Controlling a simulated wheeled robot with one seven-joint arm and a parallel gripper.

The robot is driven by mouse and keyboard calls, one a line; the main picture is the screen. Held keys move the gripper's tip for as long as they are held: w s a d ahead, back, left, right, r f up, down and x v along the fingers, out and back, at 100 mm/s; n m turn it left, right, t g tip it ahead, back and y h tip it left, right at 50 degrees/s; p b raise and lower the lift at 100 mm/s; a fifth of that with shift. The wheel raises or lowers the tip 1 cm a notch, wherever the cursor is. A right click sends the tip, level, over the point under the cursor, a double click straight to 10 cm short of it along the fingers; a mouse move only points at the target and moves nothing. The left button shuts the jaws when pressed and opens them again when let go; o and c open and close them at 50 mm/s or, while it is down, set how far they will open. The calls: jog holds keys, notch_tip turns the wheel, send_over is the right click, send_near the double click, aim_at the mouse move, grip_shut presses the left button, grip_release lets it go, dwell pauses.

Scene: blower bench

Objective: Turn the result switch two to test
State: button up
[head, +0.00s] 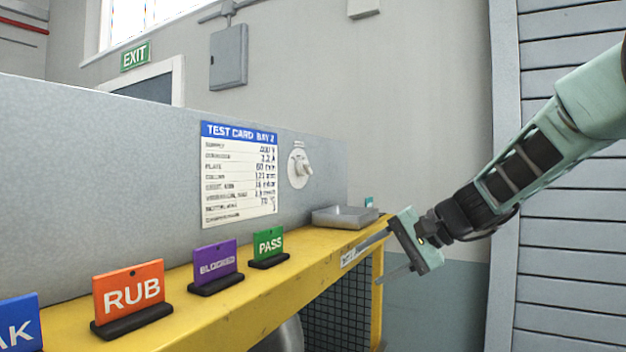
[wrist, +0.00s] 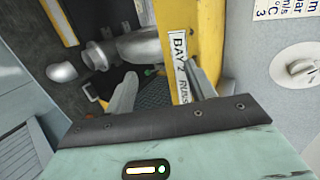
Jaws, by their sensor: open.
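The result switch (head: 300,168) is a pale rotary knob on a round white plate, set in the grey panel right of the test card. It also shows at the right edge of the wrist view (wrist: 302,67). Its markings are too small to read, so I cannot tell which position it is in. My gripper (head: 364,268) is open and empty, at the bench's front edge, below and right of the switch and apart from it. In the wrist view, the gripper's fingers (wrist: 160,80) are spread, with the yellow bench edge and its BAY 2 label beyond them.
A test card (head: 240,174) is on the panel. RUB (head: 128,292), BLOCKED (head: 216,262) and PASS (head: 268,244) signs stand along the yellow bench (head: 215,312). A shallow metal tray (head: 345,217) sits below the switch. Grey pipework (wrist: 110,50) shows under the bench.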

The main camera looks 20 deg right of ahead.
aim_at(310, 168)
jog(key=w+d+r+t+y, duration=0.2)
jog(key=w+r+t, duration=0.1)
jog(key=r, duration=0.5)
jog(key=w+d+r+t+y, duration=0.2)
jog(key=w+r, duration=0.1)
jog(key=r, duration=0.6)
jog(key=shift+m, duration=0.3)
jog(key=shift+p+x, duration=4.4)
jog(key=shift+x, duration=4.15)
jog(key=shift+w+d+r, duration=0.1)
jog(key=shift+r, duration=0.05)
jog(key=c, duration=1)
